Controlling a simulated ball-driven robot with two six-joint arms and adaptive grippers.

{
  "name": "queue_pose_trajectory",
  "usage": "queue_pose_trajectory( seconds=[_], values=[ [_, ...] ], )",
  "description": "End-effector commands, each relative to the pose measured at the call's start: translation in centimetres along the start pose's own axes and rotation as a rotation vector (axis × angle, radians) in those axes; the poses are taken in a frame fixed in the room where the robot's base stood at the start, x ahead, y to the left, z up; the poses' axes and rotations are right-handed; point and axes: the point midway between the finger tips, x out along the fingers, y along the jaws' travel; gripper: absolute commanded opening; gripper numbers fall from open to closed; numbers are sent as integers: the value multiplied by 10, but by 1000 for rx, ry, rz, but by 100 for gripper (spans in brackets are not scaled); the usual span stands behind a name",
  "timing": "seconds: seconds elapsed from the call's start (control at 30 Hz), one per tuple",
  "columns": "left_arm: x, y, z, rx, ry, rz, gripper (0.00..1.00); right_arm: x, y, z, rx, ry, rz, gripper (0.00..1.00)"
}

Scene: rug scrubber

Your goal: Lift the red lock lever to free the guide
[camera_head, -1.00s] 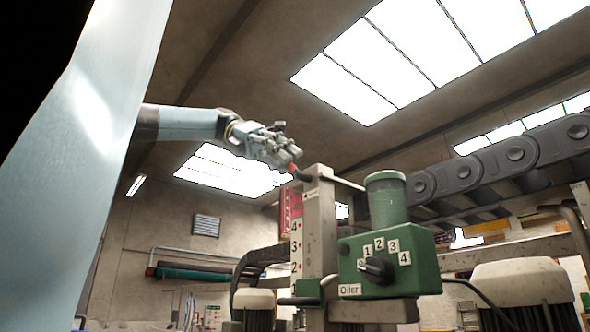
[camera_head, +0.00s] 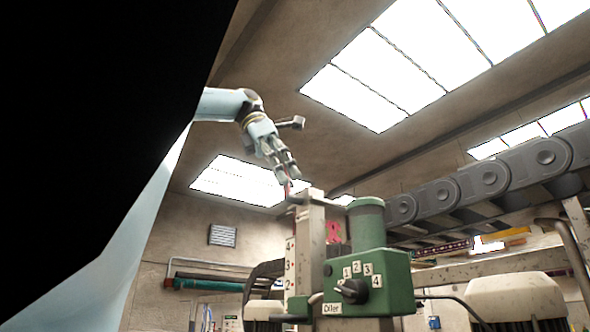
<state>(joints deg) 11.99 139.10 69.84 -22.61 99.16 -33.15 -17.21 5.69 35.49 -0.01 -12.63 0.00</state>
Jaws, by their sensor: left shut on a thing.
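The red lock lever (camera_head: 290,188) shows as a small red piece at the top of the pale upright guide post (camera_head: 315,235). It stands nearly upright, and its upper end is hidden between my fingers. My left gripper (camera_head: 285,177) comes down from the upper left, fingers pointing down, and is shut on the lever. The post carries number labels on its left face. My right gripper is not in view.
A green oiler box (camera_head: 390,285) with a black knob (camera_head: 351,291) and a green cylinder (camera_head: 365,222) stand right of the post. A grey chain-like conveyor (camera_head: 490,180) runs behind at right.

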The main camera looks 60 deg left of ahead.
Motion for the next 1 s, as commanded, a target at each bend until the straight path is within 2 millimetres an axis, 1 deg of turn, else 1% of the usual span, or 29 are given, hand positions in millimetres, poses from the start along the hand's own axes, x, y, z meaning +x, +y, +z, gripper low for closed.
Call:
queue_pose_trajectory(
  seconds=[0.03, 0.1, 0.3, 0.4, 0.77, 0.8, 0.93, 0.97, 1.0],
  values=[
    [3, -1, 0, 7, 18, 6, 0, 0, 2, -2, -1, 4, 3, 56],
    [3, -2, 0, 15, 31, 25, 0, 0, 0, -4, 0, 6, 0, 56],
    [3, -4, 1, 30, 56, 58, 0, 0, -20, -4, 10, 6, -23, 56],
    [4, -4, 1, 33, 61, 65, 0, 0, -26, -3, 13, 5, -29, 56],
    [4, -4, 1, 34, 63, 66, 0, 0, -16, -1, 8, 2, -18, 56],
    [4, -4, 1, 33, 63, 66, 16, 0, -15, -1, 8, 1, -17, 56],
    [3, -4, 1, 33, 60, 68, 33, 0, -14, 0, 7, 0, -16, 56],
    [3, -4, 1, 33, 60, 69, 36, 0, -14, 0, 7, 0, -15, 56],
    [3, -4, 1, 33, 59, 69, 36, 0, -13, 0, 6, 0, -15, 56]
  ],
)
